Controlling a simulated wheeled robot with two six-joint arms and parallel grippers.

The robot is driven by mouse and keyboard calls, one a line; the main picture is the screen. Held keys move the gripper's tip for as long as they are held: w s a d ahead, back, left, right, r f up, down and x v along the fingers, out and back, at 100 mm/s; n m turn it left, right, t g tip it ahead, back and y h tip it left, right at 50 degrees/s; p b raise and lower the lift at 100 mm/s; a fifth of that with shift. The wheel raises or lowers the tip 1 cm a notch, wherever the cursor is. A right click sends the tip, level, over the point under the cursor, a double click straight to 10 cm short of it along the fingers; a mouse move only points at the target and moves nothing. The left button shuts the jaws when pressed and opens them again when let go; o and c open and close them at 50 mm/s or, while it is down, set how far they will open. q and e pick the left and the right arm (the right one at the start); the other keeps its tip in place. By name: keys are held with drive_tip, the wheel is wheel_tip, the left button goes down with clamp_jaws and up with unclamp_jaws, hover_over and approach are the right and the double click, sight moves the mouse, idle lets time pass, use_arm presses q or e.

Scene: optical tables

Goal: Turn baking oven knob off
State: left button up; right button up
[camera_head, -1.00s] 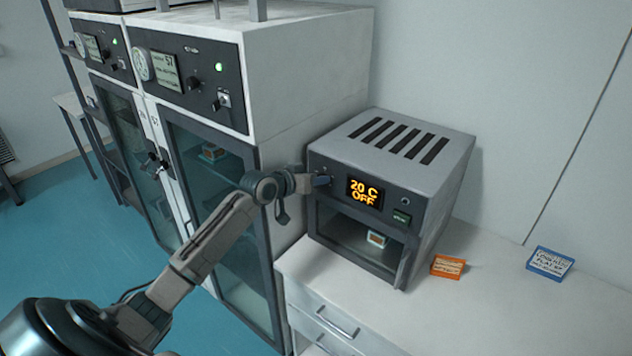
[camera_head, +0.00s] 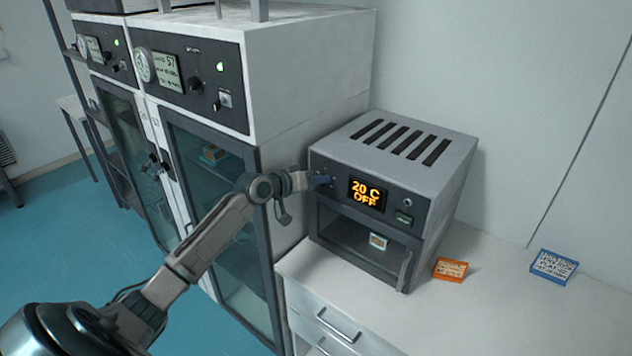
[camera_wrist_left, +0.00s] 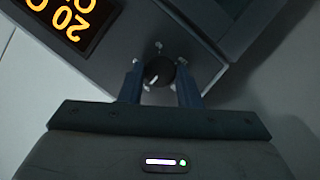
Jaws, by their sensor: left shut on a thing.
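The baking oven (camera_head: 395,150) is a grey box with a slotted top, standing on a white counter. Its display (camera_head: 366,194) reads "20 C OFF" in orange, and shows in part in the left wrist view (camera_wrist_left: 70,15). The black round knob (camera_wrist_left: 158,73) has a white pointer mark and sits between the two blue fingers of my left gripper (camera_wrist_left: 160,88). In the head view, my left gripper (camera_head: 320,181) is at the panel's left end, left of the display, and covers the knob. It is shut on the knob. My right gripper is not in view.
A tall cabinet (camera_head: 305,80) with dark control panels and glass doors stands left of the oven. An orange label block (camera_head: 450,269) and a blue one (camera_head: 553,266) lie on the counter (camera_head: 480,310) to the right. A small box (camera_head: 378,241) is inside the oven.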

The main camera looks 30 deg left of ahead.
use_arm(q)
drive_tip(key=o, duration=1)
drive_tip(key=shift+f, duration=0.1)
drive_tip(key=shift+c, duration=0.2)
drive_tip(key=shift+s, duration=0.1)
drive_tip(key=b+v, duration=0.4)
drive_tip(key=v, duration=0.6)
drive_tip(key=shift+s, duration=0.3)
drive_tip(key=shift+a, duration=0.1)
